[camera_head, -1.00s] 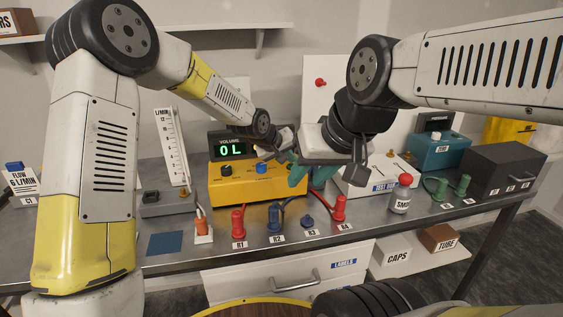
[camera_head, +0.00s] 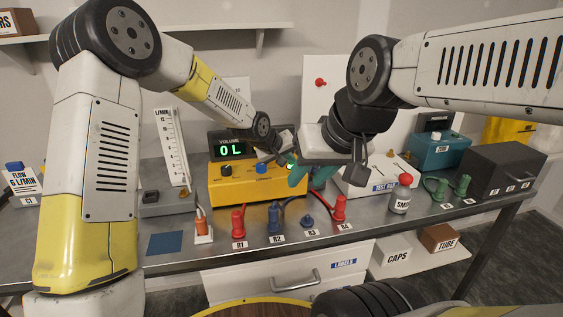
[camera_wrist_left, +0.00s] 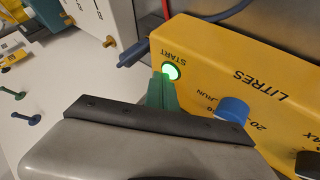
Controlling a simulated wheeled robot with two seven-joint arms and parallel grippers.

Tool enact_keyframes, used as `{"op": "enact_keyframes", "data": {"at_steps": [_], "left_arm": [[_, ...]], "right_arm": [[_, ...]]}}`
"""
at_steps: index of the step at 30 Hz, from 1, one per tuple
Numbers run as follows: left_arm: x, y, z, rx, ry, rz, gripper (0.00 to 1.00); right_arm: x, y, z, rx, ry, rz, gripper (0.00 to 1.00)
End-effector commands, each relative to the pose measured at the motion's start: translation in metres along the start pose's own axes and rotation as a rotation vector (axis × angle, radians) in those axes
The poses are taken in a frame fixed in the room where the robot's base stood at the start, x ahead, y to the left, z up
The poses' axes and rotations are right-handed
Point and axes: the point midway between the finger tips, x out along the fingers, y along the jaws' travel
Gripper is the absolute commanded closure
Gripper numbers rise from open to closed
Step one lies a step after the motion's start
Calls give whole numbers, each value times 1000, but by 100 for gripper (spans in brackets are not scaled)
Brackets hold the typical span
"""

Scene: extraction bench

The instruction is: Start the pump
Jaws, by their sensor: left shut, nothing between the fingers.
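The yellow pump unit (camera_head: 235,190) stands on the bench with its dark VOLUME display (camera_head: 231,150) reading 0 L. Its START button (camera_wrist_left: 172,71) glows green in the left wrist view. A blue dial (camera_wrist_left: 232,109) sits beside it. My left gripper (camera_wrist_left: 163,80) is shut and empty, its green fingertips right at the button; whether they touch it I cannot tell. In the head view my left gripper (camera_head: 287,158) is partly hidden behind my right gripper (camera_head: 311,178), whose green fingers are apart in front of the pump's right end.
Red and blue plugs (camera_head: 238,220) stand along the front, with leads to the pump. A white test box (camera_head: 358,185), a red-capped bottle (camera_head: 401,195) and a dark box (camera_head: 500,170) stand to the right. A flow gauge (camera_head: 172,150) stands left.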

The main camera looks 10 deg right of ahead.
Motion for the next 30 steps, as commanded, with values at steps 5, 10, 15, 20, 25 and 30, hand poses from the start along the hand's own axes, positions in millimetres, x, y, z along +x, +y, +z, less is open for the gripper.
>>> {"op": "enact_keyframes", "data": {"at_steps": [5, 10, 15, 20, 25, 30], "left_arm": [[-4, 2, -3, -1, 0, -1, 100], [-10, 7, -8, -2, 2, 0, 100], [-12, 8, -9, -1, 0, -1, 100], [-12, 8, -9, -1, 0, 0, 100], [-18, 13, -14, 0, 2, 1, 100], [-31, 22, -23, 0, 2, 1, 100]], "right_arm": [[0, 0, 0, 0, 0, 0, 64], [0, 0, 0, 0, 0, 0, 64], [0, 0, 0, 0, 0, 0, 64], [0, 0, 0, 0, 0, 0, 64], [0, 0, 0, 0, 0, 0, 64], [0, 0, 0, 0, 0, 0, 64]]}}
